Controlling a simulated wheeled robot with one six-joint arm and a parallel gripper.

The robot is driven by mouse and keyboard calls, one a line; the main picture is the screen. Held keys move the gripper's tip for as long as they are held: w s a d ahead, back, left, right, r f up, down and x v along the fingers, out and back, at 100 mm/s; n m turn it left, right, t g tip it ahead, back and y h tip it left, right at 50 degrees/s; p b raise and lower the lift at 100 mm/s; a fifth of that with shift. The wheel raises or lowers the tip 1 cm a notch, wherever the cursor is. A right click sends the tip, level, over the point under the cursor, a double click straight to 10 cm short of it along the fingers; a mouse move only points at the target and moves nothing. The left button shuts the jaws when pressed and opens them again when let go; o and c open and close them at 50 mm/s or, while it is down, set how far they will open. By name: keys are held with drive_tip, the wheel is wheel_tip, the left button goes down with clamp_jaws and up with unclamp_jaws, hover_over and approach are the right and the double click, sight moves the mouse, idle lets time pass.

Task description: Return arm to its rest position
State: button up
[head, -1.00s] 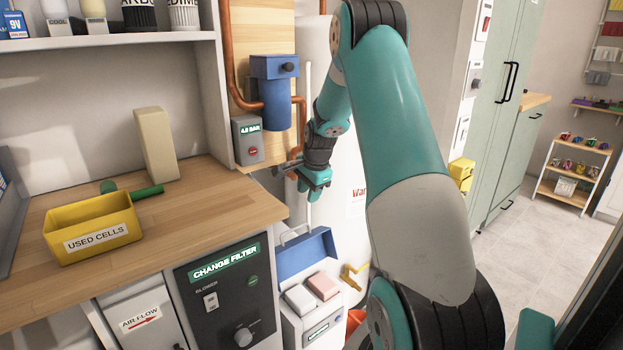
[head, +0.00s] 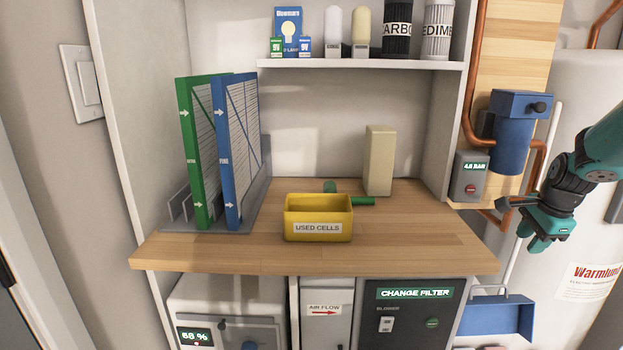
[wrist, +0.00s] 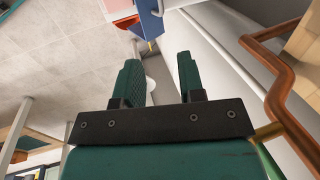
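My arm reaches in from the right edge of the head view, and most of it lies out of frame. My gripper (head: 541,236) hangs in front of the white water heater (head: 585,110), to the right of the copper pipe (head: 470,130). In the wrist view my gripper (wrist: 158,75) has its two dark green fingers spread apart, with nothing between them. Beyond the fingers are the tiled floor (wrist: 50,60) and a white cabinet side. I cannot tell how far the gripper is from the pipe.
A wooden counter (head: 400,245) holds a yellow USED CELLS bin (head: 318,228), a beige block (head: 379,160), a green tool (head: 360,201), and green (head: 200,150) and blue (head: 236,150) filters in a rack. A blue filter housing (head: 512,135) and gauge box (head: 471,177) are left of my gripper.

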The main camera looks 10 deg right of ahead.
drive_tip(key=a+r+n+p, duration=0.1)
drive_tip(key=a+r+n, duration=0.1)
drive_tip(key=a, duration=0.3)
drive_tip(key=w+a+r+n+y+p, duration=0.1)
drive_tip(key=a+r+n, duration=0.1)
drive_tip(key=a, duration=0.3)
drive_tip(key=a+r+n+p, duration=0.1)
drive_tip(key=a+r+n, duration=0.2)
drive_tip(key=a, duration=0.3)
drive_tip(key=shift+w+r, duration=0.15)
drive_tip(key=shift+r, duration=0.55)
drive_tip(key=s+a+r+n+y+p, duration=0.1)
drive_tip(key=s+a+r+n+p, duration=0.2)
drive_tip(key=a, duration=0.4)
drive_tip(key=s+a+r+n+g+y, duration=0.1)
drive_tip(key=s+a+r+n, duration=0.3)
drive_tip(key=a, duration=0.3)
drive_tip(key=s+a+r+n+y+p, duration=0.1)
drive_tip(key=s+a+r+n+p, duration=0.1)
drive_tip(key=s+a+n, duration=0.4)
drive_tip(key=s+a+r+n+g+p, duration=0.2)
drive_tip(key=s+a+r+n, duration=0.1)
drive_tip(key=s+a+n, duration=0.4)
drive_tip(key=s+a, duration=0.2)
drive_tip(key=s, duration=0.2)
drive_tip(key=shift+n+y, duration=0.4)
drive_tip(key=shift+a, duration=0.2)
